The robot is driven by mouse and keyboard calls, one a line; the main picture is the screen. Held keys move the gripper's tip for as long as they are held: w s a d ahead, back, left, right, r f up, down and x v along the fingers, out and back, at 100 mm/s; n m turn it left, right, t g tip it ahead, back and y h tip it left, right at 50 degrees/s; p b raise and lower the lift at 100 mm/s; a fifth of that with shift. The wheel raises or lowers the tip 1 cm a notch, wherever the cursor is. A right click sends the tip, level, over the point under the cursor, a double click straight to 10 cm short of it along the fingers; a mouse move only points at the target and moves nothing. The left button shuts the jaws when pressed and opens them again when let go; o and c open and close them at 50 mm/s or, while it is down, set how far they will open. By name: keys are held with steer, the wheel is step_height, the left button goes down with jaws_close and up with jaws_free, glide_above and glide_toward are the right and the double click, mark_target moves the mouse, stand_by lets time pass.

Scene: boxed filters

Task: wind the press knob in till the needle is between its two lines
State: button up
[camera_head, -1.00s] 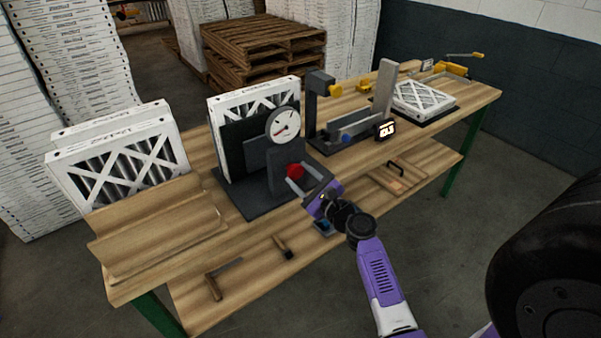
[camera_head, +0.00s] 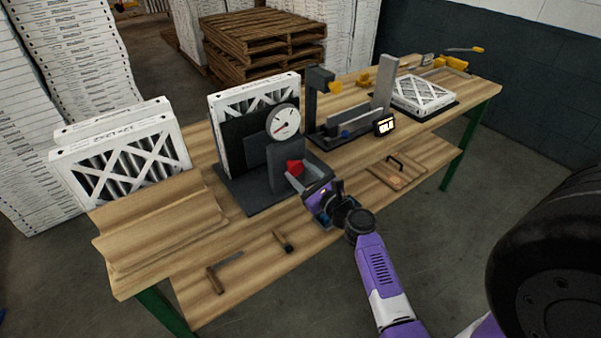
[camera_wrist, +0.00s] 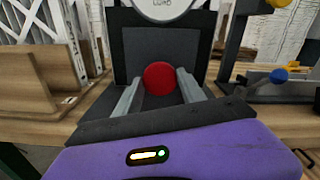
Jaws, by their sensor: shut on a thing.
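The press (camera_head: 262,192) stands on the bench with a dark base and plates. Its red press knob (camera_head: 295,167) faces my side, and it also shows in the wrist view (camera_wrist: 159,78). My gripper (camera_head: 299,174) is shut on the knob, with a grey finger at each side of it. A white round gauge (camera_head: 283,121) sits above the knob. Its needle appears to point toward the lower left; its two lines are too small to tell apart, and only the gauge's lower edge shows in the wrist view. A white boxed filter (camera_head: 255,92) stands behind the press plates.
A fixture with a small lit display (camera_head: 386,126) stands to the right, beside a flat-lying filter (camera_head: 421,93). The lower shelf holds hand tools (camera_head: 283,241).

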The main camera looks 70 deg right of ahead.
steer(key=shift+f, duration=0.1)
steer(key=o, duration=1.4)
steer(key=shift+c, duration=0.2)
steer(key=b+v, duration=0.1)
steer(key=v, duration=0.6)
steer(key=shift+s+a+b, duration=0.2)
steer(key=shift+s+b, duration=0.15)
steer(key=shift+b, duration=0.05)
